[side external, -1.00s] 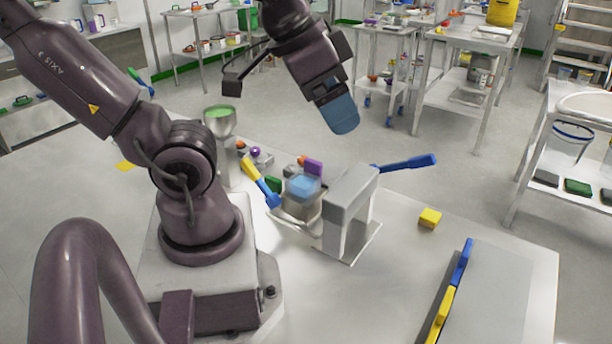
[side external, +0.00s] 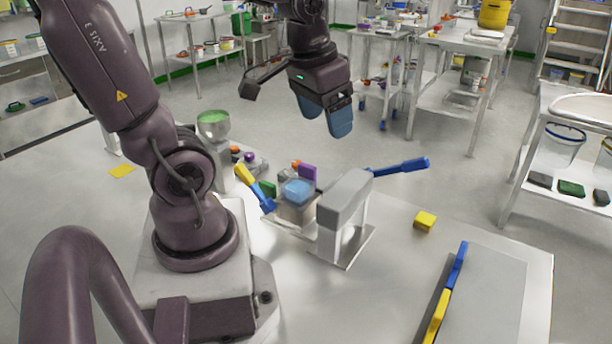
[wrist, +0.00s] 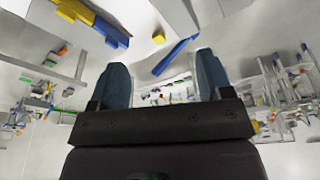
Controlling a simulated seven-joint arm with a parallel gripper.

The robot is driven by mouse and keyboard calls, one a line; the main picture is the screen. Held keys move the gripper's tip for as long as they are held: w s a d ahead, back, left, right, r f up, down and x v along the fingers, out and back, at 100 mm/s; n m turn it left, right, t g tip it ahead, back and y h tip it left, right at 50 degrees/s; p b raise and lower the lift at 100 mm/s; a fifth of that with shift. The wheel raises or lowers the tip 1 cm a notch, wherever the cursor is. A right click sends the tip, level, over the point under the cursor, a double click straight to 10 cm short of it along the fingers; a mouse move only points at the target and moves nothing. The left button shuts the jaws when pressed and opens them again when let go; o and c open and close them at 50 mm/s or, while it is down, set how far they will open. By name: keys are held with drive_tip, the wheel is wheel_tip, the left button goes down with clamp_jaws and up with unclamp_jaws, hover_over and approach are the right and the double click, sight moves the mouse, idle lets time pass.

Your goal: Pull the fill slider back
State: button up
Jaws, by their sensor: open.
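My gripper (side external: 327,114) is open and empty, with blue fingers pointing down, in the air above and behind the bench device. Its two fingers also show apart in the wrist view (wrist: 160,84). The device has a grey metal arch (side external: 344,197) and a hopper with a light blue top (side external: 298,190). A blue handle (side external: 400,166) sticks out to the right; a blue bar seen in the wrist view (wrist: 175,57) looks like it. A yellow-and-blue lever (side external: 255,188) leans at the left, with purple (side external: 308,172) and green (side external: 268,188) pieces nearby. I cannot tell which part is the fill slider.
A yellow block (side external: 425,220) lies right of the device. A grey panel with a blue-and-yellow edge bar (side external: 446,292) is at the front right. A metal bowl with green contents (side external: 213,124) stands at the left. The bench between device and panel is mostly clear.

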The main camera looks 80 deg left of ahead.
sight(307, 165)
drive_tip(key=a+f+n+g+h, duration=0.1)
drive_tip(key=a+f+n, duration=0.2)
drive_tip(key=a+f, duration=0.35)
drive_tip(key=a+f+n+g, duration=0.2)
drive_tip(key=a+f, duration=0.1)
drive_tip(key=a, duration=0.7)
drive_tip(key=f, duration=1.2)
drive_tip(key=shift+w+d+f, duration=0.2)
drive_tip(key=shift+w+f, duration=0.05)
drive_tip(key=shift+w, duration=0.1)
drive_tip(key=shift+c, duration=0.2)
drive_tip(key=c, duration=0.9)
drive_tip(key=shift+t, duration=0.3)
drive_tip(key=w+a, duration=0.7)
drive_tip(key=shift+w+a, duration=0.1)
drive_tip(key=o, duration=0.9)
drive_tip(key=shift+o, duration=0.2)
